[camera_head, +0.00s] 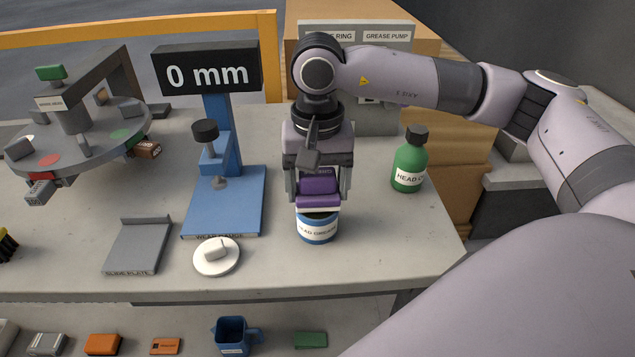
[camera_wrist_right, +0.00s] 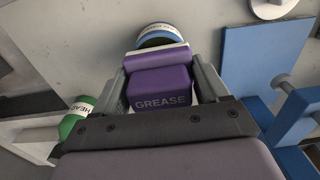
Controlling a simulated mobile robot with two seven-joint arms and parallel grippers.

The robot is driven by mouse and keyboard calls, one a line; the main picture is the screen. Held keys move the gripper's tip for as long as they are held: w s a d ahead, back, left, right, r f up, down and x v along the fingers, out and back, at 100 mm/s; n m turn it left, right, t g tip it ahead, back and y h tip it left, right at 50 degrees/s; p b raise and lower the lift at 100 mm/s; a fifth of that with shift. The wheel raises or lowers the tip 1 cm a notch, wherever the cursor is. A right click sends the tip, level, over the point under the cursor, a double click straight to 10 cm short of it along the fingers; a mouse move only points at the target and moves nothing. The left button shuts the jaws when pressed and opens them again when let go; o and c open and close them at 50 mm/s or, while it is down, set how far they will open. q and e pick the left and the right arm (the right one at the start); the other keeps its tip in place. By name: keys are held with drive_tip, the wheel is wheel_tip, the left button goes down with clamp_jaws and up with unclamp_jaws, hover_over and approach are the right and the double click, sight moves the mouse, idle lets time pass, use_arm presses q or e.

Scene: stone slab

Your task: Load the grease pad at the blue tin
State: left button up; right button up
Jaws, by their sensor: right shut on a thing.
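The purple grease pad (camera_head: 318,190), lettered "GREASE" in the right wrist view (camera_wrist_right: 161,90), is between the fingers of my right gripper (camera_head: 319,195). The gripper is shut on it and points down. The blue tin (camera_head: 317,229), with a white "HEAD GREASE" label, stands on the slab directly under the pad. It also shows beyond the pad in the right wrist view (camera_wrist_right: 160,36). The pad's lower edge is at the tin's top; I cannot tell whether they touch. The tin's opening is mostly hidden by the pad. My left gripper is not in view.
A blue gauge stand (camera_head: 228,200) reading "0 mm" is left of the tin, with a white disc (camera_head: 216,257) in front. A green bottle (camera_head: 408,165) stands to the right. A grey slide plate (camera_head: 138,247) and a round carousel (camera_head: 75,140) are farther left.

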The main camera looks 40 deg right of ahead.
drive_tip(key=shift+f+b, duration=0.5)
drive_tip(key=shift+b, duration=0.1)
idle(1.6)
drive_tip(key=shift+r+p, duration=2.1)
drive_tip(key=shift+r, duration=1.5)
drive_tip(key=shift+s, duration=0.1)
